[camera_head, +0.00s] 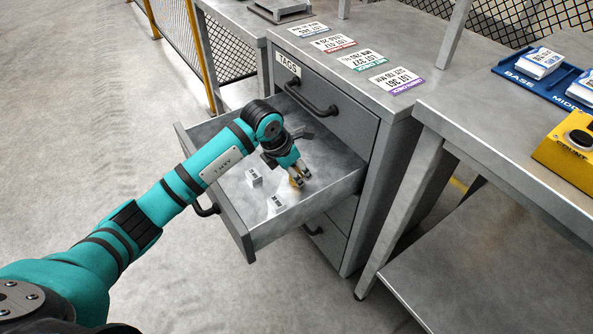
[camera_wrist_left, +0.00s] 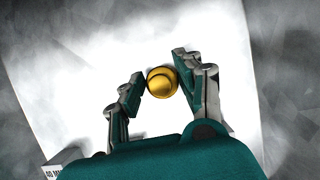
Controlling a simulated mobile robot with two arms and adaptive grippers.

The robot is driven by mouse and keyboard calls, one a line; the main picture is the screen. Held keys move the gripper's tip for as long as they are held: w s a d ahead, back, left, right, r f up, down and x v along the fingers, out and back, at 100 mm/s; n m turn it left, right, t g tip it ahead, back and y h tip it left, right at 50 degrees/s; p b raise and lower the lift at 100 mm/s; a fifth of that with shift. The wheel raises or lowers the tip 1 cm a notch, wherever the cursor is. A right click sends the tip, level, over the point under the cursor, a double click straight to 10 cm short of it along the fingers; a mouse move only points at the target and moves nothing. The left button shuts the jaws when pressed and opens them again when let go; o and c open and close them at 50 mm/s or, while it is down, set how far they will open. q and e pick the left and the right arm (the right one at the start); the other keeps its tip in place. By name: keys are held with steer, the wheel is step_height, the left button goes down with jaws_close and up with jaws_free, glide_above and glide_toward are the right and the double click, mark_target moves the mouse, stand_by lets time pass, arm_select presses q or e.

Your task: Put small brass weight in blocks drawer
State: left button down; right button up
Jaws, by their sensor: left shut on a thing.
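The small brass weight (camera_head: 295,183) is between the fingertips of my left gripper (camera_head: 299,179), inside the open drawer (camera_head: 335,185). In the left wrist view the round, gold-coloured brass weight (camera_wrist_left: 161,82) sits between the two fingers of my left gripper (camera_wrist_left: 163,84), which is shut on it. It is at or just above the drawer floor; I cannot tell whether it touches. Two small pale blocks lie in the drawer, one (camera_head: 254,178) left of the gripper and one (camera_head: 276,203) nearer the drawer front. No label shows on this drawer. My right gripper is not in view.
A closed drawer labelled TAGS (camera_head: 325,103) is above the open one. Printed lot cards (camera_head: 397,80) lie on the cabinet top. A bench at right holds a blue tray (camera_head: 515,72) and a yellow counter box (camera_head: 568,150). A mesh fence (camera_head: 220,45) stands behind.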

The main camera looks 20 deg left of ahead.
mark_target(296, 169)
arm_select(q)
steer(key=c, duration=1.3)
jaws_free()
steer(key=shift+f, duration=0.1)
steer(key=o, duration=0.4)
steer(key=shift+o, duration=0.2)
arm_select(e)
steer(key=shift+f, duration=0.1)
arm_select(q)
steer(key=shift+r, duration=0.25)
steer(key=p+v, duration=0.1)
steer(key=v, duration=0.3)
steer(key=shift+r, duration=0.15)
steer(key=p+v, duration=0.1)
steer(key=v, duration=0.6)
steer(key=shift+s+r, duration=0.2)
steer(key=shift+s, duration=0.05)
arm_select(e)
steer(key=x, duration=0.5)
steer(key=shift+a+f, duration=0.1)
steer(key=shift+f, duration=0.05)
arm_select(q)
steer(key=shift+a, duration=0.1)
